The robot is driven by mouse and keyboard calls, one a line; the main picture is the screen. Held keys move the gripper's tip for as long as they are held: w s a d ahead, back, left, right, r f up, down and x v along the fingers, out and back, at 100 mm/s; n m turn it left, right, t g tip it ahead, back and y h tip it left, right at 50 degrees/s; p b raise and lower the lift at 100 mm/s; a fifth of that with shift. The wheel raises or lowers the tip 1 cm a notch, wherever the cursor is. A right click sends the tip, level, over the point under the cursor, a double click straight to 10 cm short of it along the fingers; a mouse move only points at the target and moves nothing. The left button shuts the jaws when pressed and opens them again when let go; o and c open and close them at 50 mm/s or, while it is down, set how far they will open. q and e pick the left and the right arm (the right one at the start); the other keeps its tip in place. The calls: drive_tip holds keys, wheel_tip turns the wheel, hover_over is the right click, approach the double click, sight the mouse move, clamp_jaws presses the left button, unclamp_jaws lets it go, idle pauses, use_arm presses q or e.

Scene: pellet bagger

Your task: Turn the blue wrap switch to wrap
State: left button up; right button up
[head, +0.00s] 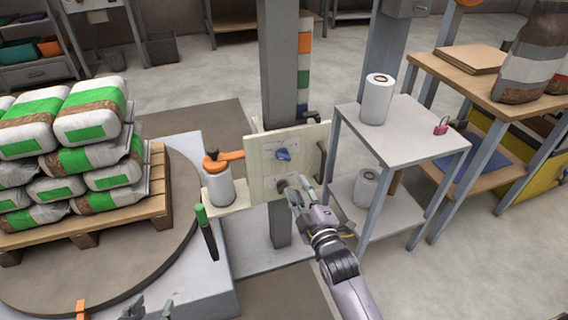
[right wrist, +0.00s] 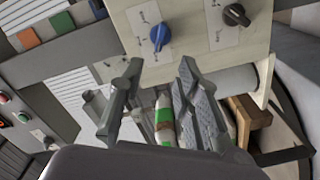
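The blue wrap switch (head: 283,154) is a knob on a cream control panel (head: 262,176) fixed to the grey column. In the right wrist view the blue switch (right wrist: 160,36) lies just beyond my fingertips, centred between them in the picture, with its label marks too small to read. My right gripper (head: 299,188) is open and empty in front of the panel's lower part; its fingers also show apart in the right wrist view (right wrist: 160,70). My left gripper (head: 150,309) shows only its fingertips at the bottom edge, apart and seemingly empty.
A black knob (right wrist: 236,15) sits beside the blue one. A film roll (head: 218,184) stands on a shelf left of the panel. A pallet (head: 100,222) of bags rests on the round turntable. A grey side table (head: 410,140) stands close right of my right arm.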

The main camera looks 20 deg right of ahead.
drive_tip(key=b, duration=0.2)
approach(283, 159)
drive_tip(key=w, duration=0.4)
drive_tip(key=w+b, duration=0.1)
drive_tip(key=w, duration=0.3)
drive_tip(key=shift+w, duration=0.25)
drive_tip(key=shift+w+a, duration=0.1)
drive_tip(key=shift+w, duration=0.15)
use_arm(q)
drive_tip(key=w+d+r+t+h, duration=0.1)
drive_tip(key=w+r+t, duration=0.1)
drive_tip(key=r+t, duration=0.2)
drive_tip(key=w+d+r+t+h, duration=0.1)
drive_tip(key=w+d+r+t, duration=0.1)
drive_tip(key=r, duration=0.7)
drive_tip(key=w+t, duration=0.1)
drive_tip(key=t, duration=0.1)
drive_tip(key=shift+w+d+t+h, duration=0.2)
drive_tip(key=shift+w+t+h, duration=0.1)
drive_tip(key=shift+h, duration=0.1)
drive_tip(key=shift+r, duration=0.1)
use_arm(e)
clamp_jaws()
